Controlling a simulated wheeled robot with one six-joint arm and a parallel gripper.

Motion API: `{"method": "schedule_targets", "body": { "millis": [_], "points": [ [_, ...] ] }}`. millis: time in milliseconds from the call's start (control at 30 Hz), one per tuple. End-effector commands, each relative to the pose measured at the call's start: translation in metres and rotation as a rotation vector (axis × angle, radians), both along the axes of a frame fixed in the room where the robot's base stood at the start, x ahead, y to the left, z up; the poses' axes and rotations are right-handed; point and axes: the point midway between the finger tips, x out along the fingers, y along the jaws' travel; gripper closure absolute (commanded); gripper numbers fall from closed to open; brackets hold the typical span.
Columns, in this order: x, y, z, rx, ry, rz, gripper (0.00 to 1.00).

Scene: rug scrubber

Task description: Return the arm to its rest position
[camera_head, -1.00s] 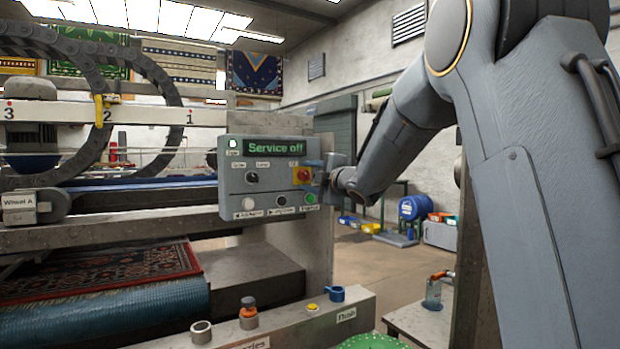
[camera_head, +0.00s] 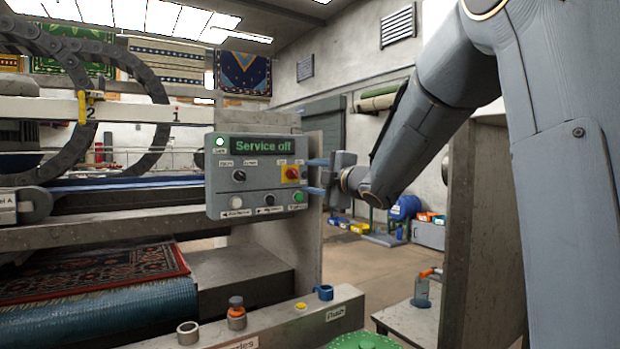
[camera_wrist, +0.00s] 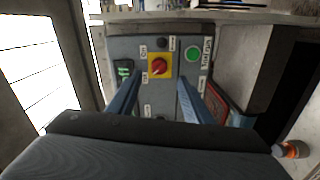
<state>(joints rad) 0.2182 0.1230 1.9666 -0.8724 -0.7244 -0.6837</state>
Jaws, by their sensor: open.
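My arm reaches in from the right of the head view. My gripper (camera_head: 309,176) is at the right edge of the grey control panel (camera_head: 222,190), its two blue fingers apart and pointing left. In the wrist view my gripper (camera_wrist: 158,92) is open, with nothing between the fingers. They point at the panel (camera_wrist: 130,105), one on each side of the red knob (camera_wrist: 159,67) on its yellow plate. In the head view this knob (camera_head: 291,173) is just left of the fingertips. The panel display (camera_head: 264,146) reads "Service off". Whether the fingers touch the panel I cannot tell.
A patterned rug (camera_head: 100,270) lies in the machine at left. A ledge (camera_head: 262,331) below the panel carries a blue cup (camera_head: 323,292) and small fittings. A grey post (camera_head: 470,230) stands right, near my arm. Open floor (camera_head: 370,262) lies behind.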

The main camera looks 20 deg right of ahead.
Motion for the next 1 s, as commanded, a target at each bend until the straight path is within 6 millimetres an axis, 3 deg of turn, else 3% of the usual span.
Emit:
{"method": "schedule_targets", "body": {
  "millis": [167, 267, 367, 467, 567, 700, 900, 1000],
  "points": [
    [0.0, 0.0, -0.001, 0.004, 0.005, -0.003, 0.54],
    [-0.003, -0.003, -0.013, 0.045, 0.056, -0.04, 0.54],
    [-0.014, -0.012, -0.048, 0.152, 0.19, -0.14, 0.54],
    [-0.04, -0.022, -0.104, 0.305, 0.389, -0.291, 0.54],
    [-0.081, -0.027, -0.161, 0.449, 0.587, -0.448, 0.54],
    [-0.152, -0.024, -0.229, 0.609, 0.837, -0.655, 0.54],
    [-0.269, -0.007, -0.297, 0.781, 1.152, -0.956, 0.54],
    [-0.326, 0.006, -0.317, 0.843, 1.285, -1.094, 0.54]
  ]
}}
